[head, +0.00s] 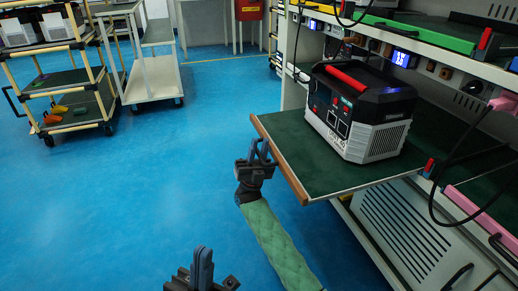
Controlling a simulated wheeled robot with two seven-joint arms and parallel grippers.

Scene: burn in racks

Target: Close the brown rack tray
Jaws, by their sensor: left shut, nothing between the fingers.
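The brown rack tray (279,160) is pulled out of the rack at the right. It has a brown front edge and a dark green top. A black and grey power unit (362,112) with a red handle stands on it. My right gripper (261,150) is just left of the brown edge, in front of the tray; I cannot tell if it touches the edge or how far its fingers are apart. My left gripper (202,265) is shut and empty at the bottom of the view, away from the tray.
The rack's upper shelf (440,62) has a green-edged tray (415,36) and sockets below it. A pink-edged tray (470,205) and hanging black cables are at the right. Wheeled carts (70,100) stand at the far left. The blue floor (130,190) is clear.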

